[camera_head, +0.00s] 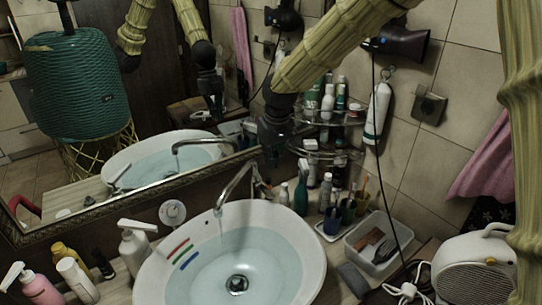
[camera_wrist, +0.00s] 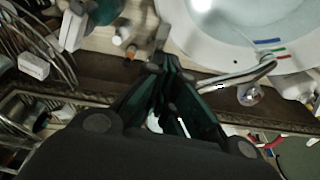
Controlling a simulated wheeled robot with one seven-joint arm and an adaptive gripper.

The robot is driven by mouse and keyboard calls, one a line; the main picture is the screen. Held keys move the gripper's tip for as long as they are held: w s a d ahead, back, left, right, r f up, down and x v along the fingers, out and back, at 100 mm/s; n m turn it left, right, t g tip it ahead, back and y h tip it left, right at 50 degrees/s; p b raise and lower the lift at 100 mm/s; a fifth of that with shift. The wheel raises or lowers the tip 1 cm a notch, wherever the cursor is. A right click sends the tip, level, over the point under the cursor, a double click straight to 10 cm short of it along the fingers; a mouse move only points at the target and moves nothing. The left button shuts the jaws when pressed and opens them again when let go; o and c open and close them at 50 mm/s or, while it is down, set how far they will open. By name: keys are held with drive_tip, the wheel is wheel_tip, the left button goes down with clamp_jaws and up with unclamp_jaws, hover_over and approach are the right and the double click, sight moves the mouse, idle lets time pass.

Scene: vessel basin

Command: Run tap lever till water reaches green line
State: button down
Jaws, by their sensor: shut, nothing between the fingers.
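The white basin (camera_head: 314,246) holds pale blue water (camera_head: 262,247). Red, green and blue lines mark its left inner wall; the green line (camera_head: 182,254) lies between the other two. The water's edge is near the blue line, but I cannot tell exactly where. The metal tap (camera_head: 236,184) reaches over the basin from behind; it also shows in the wrist view (camera_wrist: 238,76). My gripper (camera_head: 272,150) is shut and empty, above the tap's base. In the wrist view its dark fingers (camera_wrist: 167,68) meet close to the tap lever (camera_wrist: 162,34).
A framed mirror (camera_head: 140,182) stands behind the basin. A corner shelf of bottles (camera_head: 330,118) is right of my gripper. Cups (camera_head: 347,210), a plastic box (camera_head: 378,243) and a white heater (camera_head: 470,268) stand to the right. Soap bottles (camera_head: 135,243) stand to the left.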

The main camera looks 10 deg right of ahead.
drive_tip(key=p, duration=0.4)
hover_over(268, 193)
drive_tip(key=x, duration=0.3)
drive_tip(key=s+x, duration=0.1)
drive_tip(key=x, duration=0.2)
drive_tip(key=s+d+x, duration=0.1)
drive_tip(key=x, duration=0.2)
drive_tip(key=shift+f, duration=0.2)
drive_tip(key=shift+s+f+p, duration=0.1)
drive_tip(key=shift+f+p, duration=0.2)
drive_tip(key=shift+f, duration=0.65)
drive_tip(key=shift+a, duration=0.1)
